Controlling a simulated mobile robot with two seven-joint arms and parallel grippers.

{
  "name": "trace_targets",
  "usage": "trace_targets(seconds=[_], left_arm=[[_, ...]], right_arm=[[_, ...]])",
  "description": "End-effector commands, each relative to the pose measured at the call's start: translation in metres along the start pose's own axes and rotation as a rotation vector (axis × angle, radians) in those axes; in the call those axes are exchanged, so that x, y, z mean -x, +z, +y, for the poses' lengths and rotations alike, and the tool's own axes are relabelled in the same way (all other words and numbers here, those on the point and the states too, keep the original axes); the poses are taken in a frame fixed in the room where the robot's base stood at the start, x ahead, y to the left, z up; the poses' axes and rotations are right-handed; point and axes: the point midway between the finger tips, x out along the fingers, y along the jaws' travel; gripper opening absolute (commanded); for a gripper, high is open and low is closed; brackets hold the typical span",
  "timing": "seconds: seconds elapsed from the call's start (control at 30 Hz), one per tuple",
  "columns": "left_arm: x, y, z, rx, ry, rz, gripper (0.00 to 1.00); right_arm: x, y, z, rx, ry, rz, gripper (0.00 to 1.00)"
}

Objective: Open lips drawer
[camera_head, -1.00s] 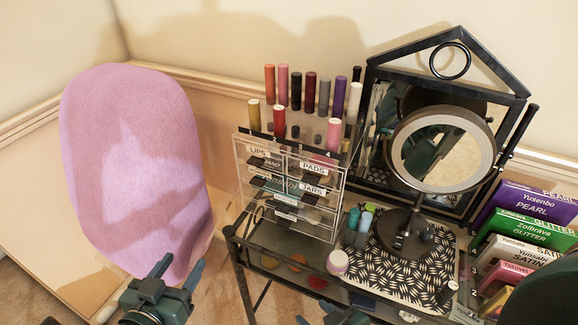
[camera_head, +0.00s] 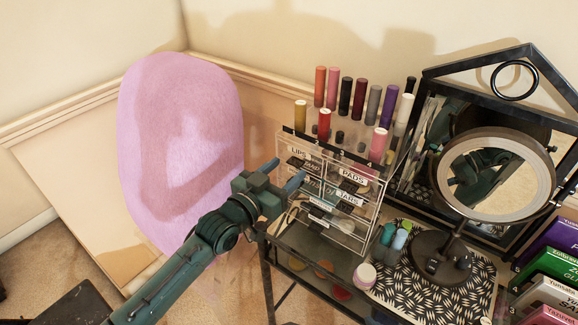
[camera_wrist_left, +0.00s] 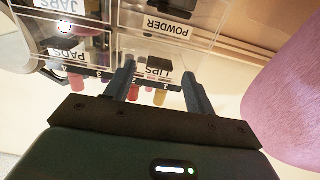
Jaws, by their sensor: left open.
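The clear acrylic drawer organizer (camera_head: 372,215) stands on the vanity table. Its lips drawer (camera_head: 299,152) is at the upper left, with a white LIPS label, and looks shut. My left gripper (camera_head: 285,172) is just in front of the organizer's left column, open and empty. In the left wrist view the picture is upside down. There the LIPS label (camera_wrist_left: 158,71) and the drawer's dark handle (camera_wrist_left: 160,60) appear between the two fingers of my left gripper (camera_wrist_left: 158,72). I cannot tell whether the fingers touch the handle. My right gripper is out of view.
Several lipstick tubes (camera_head: 358,97) stand on top of the organizer. A pink chair back (camera_head: 180,150) is close on the left of my arm.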

Motion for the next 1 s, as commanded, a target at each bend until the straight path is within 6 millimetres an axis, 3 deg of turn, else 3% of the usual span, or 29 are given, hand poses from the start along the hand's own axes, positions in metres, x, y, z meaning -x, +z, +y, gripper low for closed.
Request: trace_targets(seconds=[0.2,0.53,1.0], left_arm=[[-0.019,0.0,0.0,-0.001,0.0,0.0,0.55],[-0.021,0.0,0.0,-0.001,0.0,0.0,0.54],[-0.021,0.001,0.0,-0.001,0.0,0.0,0.15]], right_arm=[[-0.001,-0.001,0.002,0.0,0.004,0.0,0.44],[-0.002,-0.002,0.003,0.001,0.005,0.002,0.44],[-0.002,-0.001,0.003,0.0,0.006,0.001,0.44]])
